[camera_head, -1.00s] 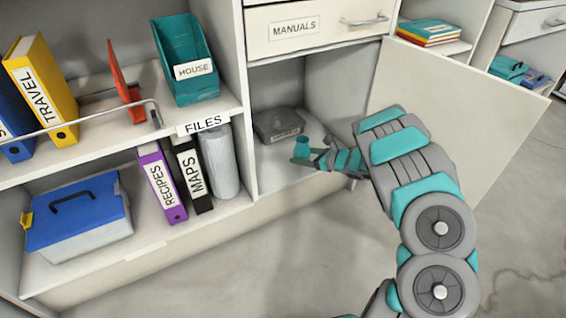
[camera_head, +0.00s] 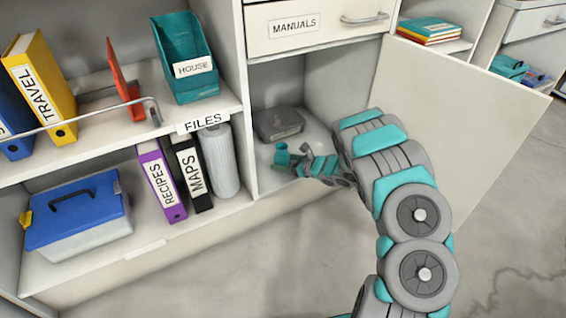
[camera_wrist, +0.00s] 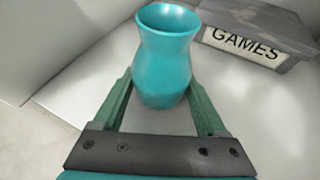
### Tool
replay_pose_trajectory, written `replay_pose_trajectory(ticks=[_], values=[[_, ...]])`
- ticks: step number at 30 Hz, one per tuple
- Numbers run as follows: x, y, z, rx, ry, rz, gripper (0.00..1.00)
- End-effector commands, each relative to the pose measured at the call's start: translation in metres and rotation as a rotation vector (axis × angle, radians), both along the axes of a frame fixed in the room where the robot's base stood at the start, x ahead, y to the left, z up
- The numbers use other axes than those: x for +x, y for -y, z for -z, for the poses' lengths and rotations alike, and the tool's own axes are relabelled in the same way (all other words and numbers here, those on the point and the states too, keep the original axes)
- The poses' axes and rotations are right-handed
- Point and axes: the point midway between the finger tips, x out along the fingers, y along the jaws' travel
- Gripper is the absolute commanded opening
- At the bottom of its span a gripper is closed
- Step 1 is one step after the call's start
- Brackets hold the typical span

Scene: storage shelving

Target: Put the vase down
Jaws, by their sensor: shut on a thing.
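The vase (camera_wrist: 165,62) is small and teal with a flared rim, and looks upright in the wrist view. My gripper (camera_wrist: 165,95) is shut on it, one green finger on each side. In the head view the vase (camera_head: 282,155) is at the tip of my gripper (camera_head: 290,161), inside the open cabinet compartment. It is low over the compartment floor (camera_head: 268,181). I cannot tell whether its base touches the floor.
A grey box labelled GAMES (camera_head: 278,122) sits behind the vase; it also shows in the wrist view (camera_wrist: 258,32). The open cabinet door (camera_head: 455,120) is at the right of my arm. A divider (camera_head: 243,150) bounds the left side. Floor around the vase is clear.

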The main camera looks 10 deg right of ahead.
Motion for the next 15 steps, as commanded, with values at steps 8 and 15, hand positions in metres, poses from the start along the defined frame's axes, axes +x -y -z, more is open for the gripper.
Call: replay_pose_trajectory(ticks=[8,15], values=[[0.0002,0.0002,0.0017,0.0,0.001,0.0,0.09],[0.0002,0.0002,0.0015,0.0,0.001,0.0,0.87]])
